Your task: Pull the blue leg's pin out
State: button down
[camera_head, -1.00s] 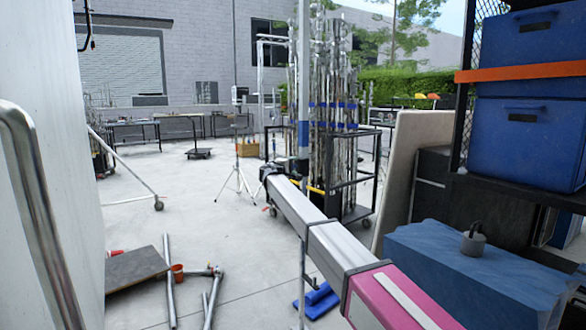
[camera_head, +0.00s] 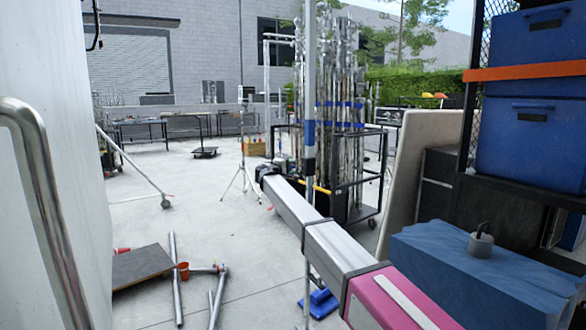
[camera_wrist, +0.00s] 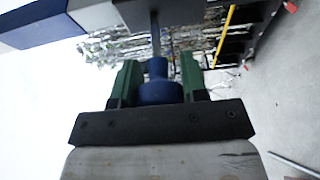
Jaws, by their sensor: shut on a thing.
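In the wrist view, my gripper (camera_wrist: 158,74) has its two green fingers on either side of the blue, stepped knob of the pin (camera_wrist: 160,92). It is shut on the knob. A thin shaft runs from the knob towards the leg (camera_wrist: 38,30), which crosses the top of the picture with blue and grey sections. How deep the shaft sits in the leg cannot be told. In the head view, an upright post (camera_head: 309,168) with a blue band stands behind my outstretched arm. The fingers and pin cannot be made out there.
A rack cart of metal poles (camera_head: 340,120) stands just behind the post. A blue box (camera_head: 480,285) with a grey weight and shelved blue bins (camera_head: 530,145) fill the right. A metal handrail (camera_head: 48,200) and white wall bound the left. Pipes (camera_head: 175,280) lie on the floor.

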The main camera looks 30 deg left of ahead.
jog(key=c, duration=0.7)
grip_release()
jog(key=shift+s+a, duration=0.15)
jog(key=shift+s, duration=0.1)
jog(key=v, duration=1)
jog(key=shift+s, duration=0.4)
